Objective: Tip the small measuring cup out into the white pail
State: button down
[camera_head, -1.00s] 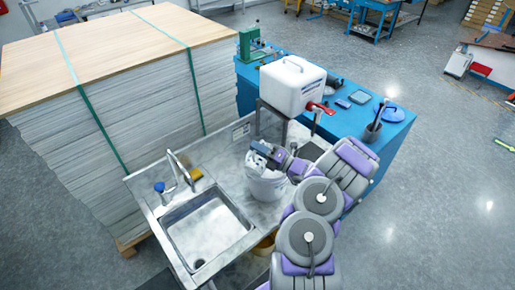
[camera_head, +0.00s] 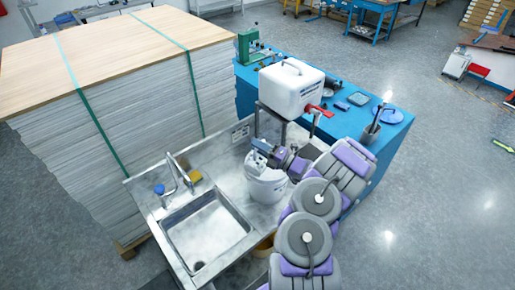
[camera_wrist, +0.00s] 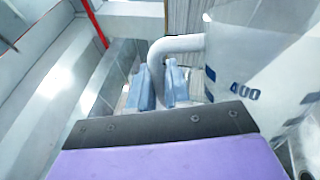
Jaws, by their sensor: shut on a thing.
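The small measuring cup (camera_head: 254,163) is white and hangs over the white pail (camera_head: 268,188), which stands on the counter beside the sink. The cup looks tilted, but its mouth and contents are too small to make out. In the wrist view the cup (camera_wrist: 262,65) fills the right side, with a "400" mark and a curved handle. My gripper (camera_head: 262,148) is shut on that handle, and its blue fingertips (camera_wrist: 160,85) sit either side of it. The cup and gripper hide part of the pail's opening.
A steel sink (camera_head: 208,228) with a tap lies left of the pail. A white canister (camera_head: 292,90) with a red spout stands behind it. A blue table (camera_head: 385,138) with small items is at the right. A tall strapped stack (camera_head: 130,85) stands behind the sink.

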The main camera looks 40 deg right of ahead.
jog(key=shift+w+d+r+m, duration=0.1)
jog(key=shift+d+r+m, duration=0.1)
jog(key=shift+m, duration=0.1)
dwell(1.2)
jog(key=shift+w+d+r+m+t+h, duration=0.15)
jog(key=shift+w+d+r+m, duration=0.1)
jog(key=shift+d+m, duration=0.25)
jog(key=shift+w+d+r+m+t+h, duration=0.15)
jog(key=shift+d+r+m, duration=0.1)
jog(key=shift+d+m, duration=0.25)
jog(key=shift+d, duration=0.1)
dwell(1.0)
jog(key=shift+w+d+r+m+h, duration=0.2)
jog(key=shift+d+m, duration=0.25)
jog(key=shift+m, duration=0.15)
jog(key=shift+w+d+r+m+h, duration=0.1)
jog(key=shift+w+d+r+m, duration=0.1)
jog(key=shift+d+m, duration=0.3)
jog(key=shift+a, duration=0.1)
dwell(0.8)
jog(key=shift+w+d+r+m+h, duration=0.1)
jog(key=shift+w+d+m+h, duration=0.15)
jog(key=shift+d+m, duration=0.35)
jog(key=shift+w+d+r+m+h, duration=0.1)
jog(key=shift+w+d+m+h, duration=0.1)
jog(key=shift+d+m, duration=0.35)
jog(key=shift+a, duration=0.1)
dwell(1.2)
